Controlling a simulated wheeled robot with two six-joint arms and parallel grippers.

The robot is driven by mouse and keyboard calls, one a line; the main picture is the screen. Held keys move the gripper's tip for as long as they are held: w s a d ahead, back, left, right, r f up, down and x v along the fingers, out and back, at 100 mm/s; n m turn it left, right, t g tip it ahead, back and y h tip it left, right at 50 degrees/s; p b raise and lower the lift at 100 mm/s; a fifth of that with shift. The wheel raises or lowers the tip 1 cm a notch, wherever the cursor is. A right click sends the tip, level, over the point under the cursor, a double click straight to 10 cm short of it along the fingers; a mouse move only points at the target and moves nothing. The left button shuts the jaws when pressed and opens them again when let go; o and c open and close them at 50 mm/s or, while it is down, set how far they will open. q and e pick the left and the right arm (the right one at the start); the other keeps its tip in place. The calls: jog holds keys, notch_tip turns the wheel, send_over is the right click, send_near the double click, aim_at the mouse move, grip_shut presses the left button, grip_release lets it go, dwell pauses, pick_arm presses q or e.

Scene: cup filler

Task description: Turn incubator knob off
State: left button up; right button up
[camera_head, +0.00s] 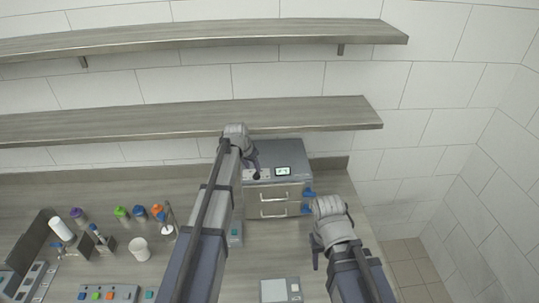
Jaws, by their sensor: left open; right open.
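The incubator appears to be the grey box (286,195) on the counter against the back wall. It has a small lit display (283,171) on its upper front and two drawer-like panels with handles below. My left gripper (256,173) is open at the upper left of the box's front, left of the display. It covers that part of the panel, so I cannot make out the knob or tell whether the gripper touches it. My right gripper (317,257) is open and empty, right of the box and nearer to me.
Two wall shelves (300,113) run above the counter. At left stand a white cup (139,248), bottles with coloured caps (139,212) and a panel with coloured buttons (108,293). A grey device (273,290) lies at front centre. The counter ends at right above tiled floor.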

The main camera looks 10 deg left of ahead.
aim_at(256, 173)
pick_arm(q)
jog(key=shift+w+a+r, duration=0.3)
jog(key=shift+w+r, duration=0.1)
jog(key=shift+w, duration=0.15)
pick_arm(e)
jog(key=shift+w+d+r, duration=0.1)
jog(key=shift+d+r, duration=0.1)
jog(key=shift+r, duration=0.15)
pick_arm(q)
jog(key=shift+f, duration=0.1)
jog(key=b+x, duration=0.7)
jog(key=shift+w+d+f, duration=0.1)
jog(key=shift+w+f, duration=0.05)
jog(key=shift+f, duration=0.15)
pick_arm(e)
notch_tip(256, 173, down, 7)
pick_arm(q)
grip_shut()
